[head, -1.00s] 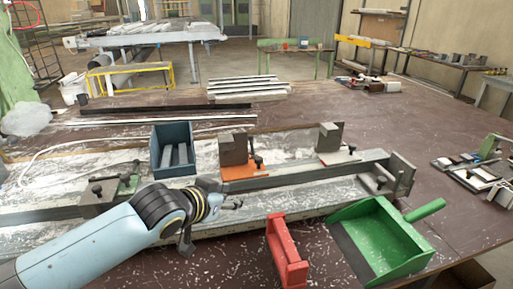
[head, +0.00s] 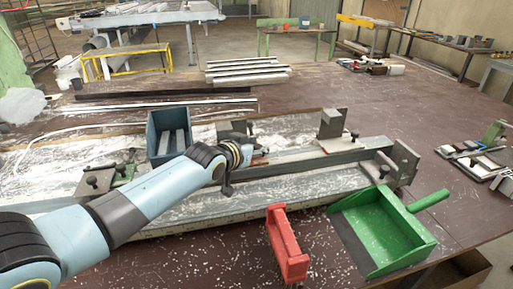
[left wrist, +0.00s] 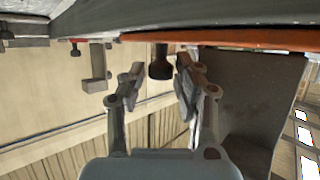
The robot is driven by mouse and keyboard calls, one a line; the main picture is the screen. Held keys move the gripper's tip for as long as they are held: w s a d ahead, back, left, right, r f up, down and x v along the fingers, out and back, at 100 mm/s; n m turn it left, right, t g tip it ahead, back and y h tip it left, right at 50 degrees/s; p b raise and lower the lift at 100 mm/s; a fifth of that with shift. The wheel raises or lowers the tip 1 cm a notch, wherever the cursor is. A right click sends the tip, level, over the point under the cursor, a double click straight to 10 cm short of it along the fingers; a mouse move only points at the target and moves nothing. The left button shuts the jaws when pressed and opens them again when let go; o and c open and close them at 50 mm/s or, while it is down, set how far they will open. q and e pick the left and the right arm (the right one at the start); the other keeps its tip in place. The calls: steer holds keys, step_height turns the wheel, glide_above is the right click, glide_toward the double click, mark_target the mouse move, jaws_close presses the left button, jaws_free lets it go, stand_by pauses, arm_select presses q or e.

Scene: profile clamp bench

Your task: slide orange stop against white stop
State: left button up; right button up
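The orange stop (head: 260,161) sits on the bench's rail with its grey block (head: 232,129); my left arm hides most of its base. The white stop (head: 345,145), with an upright grey block (head: 332,123) and a dark knob, stands apart to its right. My left gripper (head: 246,153) is at the orange stop. In the left wrist view, my left gripper (left wrist: 160,80) is open, its fingers on either side of a dark knob (left wrist: 160,64) below the orange base (left wrist: 230,38), with a gap visible. The grey block (left wrist: 238,95) is to the right. My right gripper is not in view.
A blue bin (head: 155,143) stands behind my arm. A clamp (head: 100,179) is at left, and a grey end plate (head: 404,162) closes the rail at right. A red-handled brush (head: 287,250) and a green dustpan (head: 385,235) lie in front.

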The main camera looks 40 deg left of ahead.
arm_select(q)
steer(key=c, duration=0.6)
jaws_close()
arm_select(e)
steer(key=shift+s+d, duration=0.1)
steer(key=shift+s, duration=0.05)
arm_select(q)
steer(key=shift+w+d, duration=0.2)
steer(key=shift+w, duration=0.05)
steer(key=w+d+b, duration=0.2)
steer(key=w+d, duration=0.1)
steer(key=w, duration=0.1)
steer(key=w+d+b, duration=0.3)
steer(key=w+d, duration=0.1)
steer(key=w+d+b, duration=0.2)
steer(key=w+d, duration=0.2)
steer(key=shift+w+b, duration=0.35)
steer(key=shift+w, duration=0.05)
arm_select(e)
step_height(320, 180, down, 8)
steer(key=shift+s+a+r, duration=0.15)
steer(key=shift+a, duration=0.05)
